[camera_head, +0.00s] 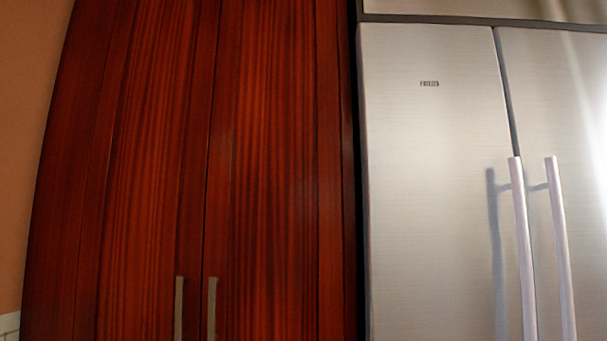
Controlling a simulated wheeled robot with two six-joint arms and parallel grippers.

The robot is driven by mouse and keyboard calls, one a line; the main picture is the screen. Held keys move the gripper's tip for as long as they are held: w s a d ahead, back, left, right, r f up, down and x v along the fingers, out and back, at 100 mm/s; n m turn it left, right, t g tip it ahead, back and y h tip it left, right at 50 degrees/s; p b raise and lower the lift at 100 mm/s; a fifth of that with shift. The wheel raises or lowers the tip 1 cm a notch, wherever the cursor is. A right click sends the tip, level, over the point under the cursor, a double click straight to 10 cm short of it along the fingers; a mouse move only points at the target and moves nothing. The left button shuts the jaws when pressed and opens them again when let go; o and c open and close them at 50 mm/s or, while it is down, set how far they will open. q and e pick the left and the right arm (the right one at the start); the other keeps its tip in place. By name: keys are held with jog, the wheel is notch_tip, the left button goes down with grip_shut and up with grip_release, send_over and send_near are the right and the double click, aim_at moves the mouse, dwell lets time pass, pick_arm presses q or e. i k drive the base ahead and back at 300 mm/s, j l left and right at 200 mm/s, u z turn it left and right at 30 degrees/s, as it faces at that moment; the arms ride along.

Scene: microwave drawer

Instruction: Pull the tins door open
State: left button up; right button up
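A tall red-brown wooden cabinet with a left door (145,170) and a right door (275,170) fills the left and middle of the head view. Both doors look shut, with a thin seam between them. A left bar handle (179,308) and a right bar handle (212,308) stand upright beside the seam at the bottom edge, their lower ends cut off. No tins show, and I cannot tell which door is the tins door. Neither of my grippers is in view.
A steel fridge (430,200) stands right of the cabinet, across a narrow dark gap. Its two long handles (524,250) (560,250) stick out from its shut doors. An orange-tan wall (30,120) is at the far left.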

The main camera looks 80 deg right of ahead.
aim_at(273, 262)
jog(key=z, duration=2.65)
